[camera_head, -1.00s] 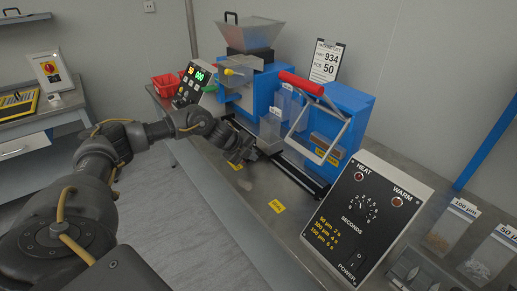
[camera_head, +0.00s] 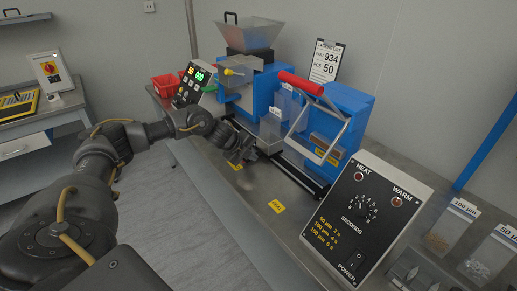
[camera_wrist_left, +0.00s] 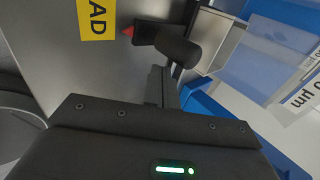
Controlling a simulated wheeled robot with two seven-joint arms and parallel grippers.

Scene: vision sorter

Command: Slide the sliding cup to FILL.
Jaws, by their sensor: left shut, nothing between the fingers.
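The sliding cup (camera_head: 270,146), a grey box-like piece, sits at the near side of the blue machine, over the dark rail. In the left wrist view a metallic box-like part (camera_wrist_left: 218,42), probably the cup, has a dark rounded knob (camera_wrist_left: 176,46) in front of it. My left gripper (camera_head: 242,153) is shut and empty, just left of the cup and low over the bench. In the left wrist view its fingers (camera_wrist_left: 162,84) are close to the knob; I cannot tell whether they touch. A red pointer tip (camera_wrist_left: 128,31) lies beside a yellow label (camera_wrist_left: 97,18) reading "AD". No FILL marking is readable. My right gripper is not in view.
A timer box (camera_head: 365,215) stands front right. A control panel (camera_head: 194,84) and red bins (camera_head: 165,85) are behind left.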

